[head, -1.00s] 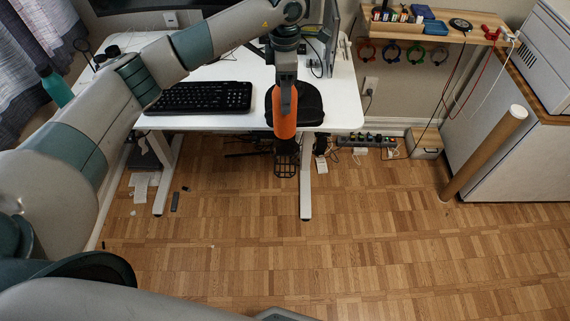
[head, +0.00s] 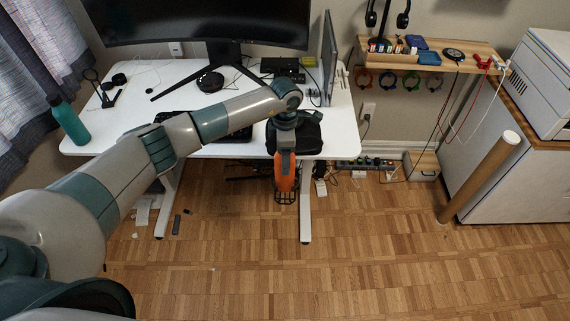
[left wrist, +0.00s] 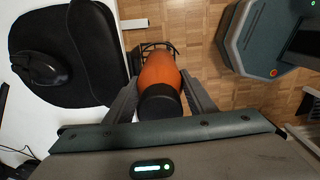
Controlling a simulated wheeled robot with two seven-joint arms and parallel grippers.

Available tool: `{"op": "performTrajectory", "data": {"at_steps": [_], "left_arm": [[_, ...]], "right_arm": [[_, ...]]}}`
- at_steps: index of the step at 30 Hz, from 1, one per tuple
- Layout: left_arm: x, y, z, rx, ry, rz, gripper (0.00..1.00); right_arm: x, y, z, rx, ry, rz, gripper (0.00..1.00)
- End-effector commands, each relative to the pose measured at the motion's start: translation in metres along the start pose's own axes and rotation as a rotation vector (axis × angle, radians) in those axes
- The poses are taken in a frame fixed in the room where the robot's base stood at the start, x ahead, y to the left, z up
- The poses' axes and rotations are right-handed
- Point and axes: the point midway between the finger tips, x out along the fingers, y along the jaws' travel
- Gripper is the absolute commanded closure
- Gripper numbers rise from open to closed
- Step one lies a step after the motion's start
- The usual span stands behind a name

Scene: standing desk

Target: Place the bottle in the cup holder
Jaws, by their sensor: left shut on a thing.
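The orange bottle (head: 284,176) with a dark cap is upright at the desk's front edge in the head view. My left gripper (head: 285,153) is shut on its upper part from above. In the left wrist view the bottle (left wrist: 158,72) sits between the fingers of the left gripper (left wrist: 158,92), cap toward the camera. The cup holder (head: 285,198), a black wire basket at the desk's front edge, shows just below the bottle. In the left wrist view part of its rim (left wrist: 150,46) shows behind the bottle. I cannot tell whether the bottle's base is inside it. My right gripper is out of view.
The white desk (head: 340,130) carries a keyboard, a monitor and a black mouse pad (head: 308,140) close to the bottle. A teal bottle (head: 70,122) stands at the desk's left.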

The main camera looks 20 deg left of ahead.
Motion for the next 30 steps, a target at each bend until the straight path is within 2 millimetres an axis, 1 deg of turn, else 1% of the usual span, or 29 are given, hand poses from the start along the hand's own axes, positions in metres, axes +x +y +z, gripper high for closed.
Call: {"op": "performTrajectory", "data": {"at_steps": [1,5,17,20,25,30], "left_arm": [[0.002,0.001,0.001,-0.001,-0.002,0.001,1.00],[0.009,0.001,0.001,0.000,-0.004,0.002,1.00],[0.012,0.001,0.001,-0.001,-0.003,0.001,1.00],[0.020,0.001,0.001,-0.001,-0.002,0.001,1.00],[0.039,0.001,0.001,-0.003,-0.003,0.000,1.00],[0.048,0.002,0.001,0.000,-0.004,0.002,1.00]], "right_arm": [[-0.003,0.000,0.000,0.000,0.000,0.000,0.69],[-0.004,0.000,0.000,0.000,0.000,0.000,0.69],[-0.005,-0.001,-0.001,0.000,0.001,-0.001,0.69],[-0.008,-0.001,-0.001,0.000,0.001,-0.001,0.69],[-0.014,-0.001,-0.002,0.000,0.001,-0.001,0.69],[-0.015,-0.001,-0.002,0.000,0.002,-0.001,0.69]]}}
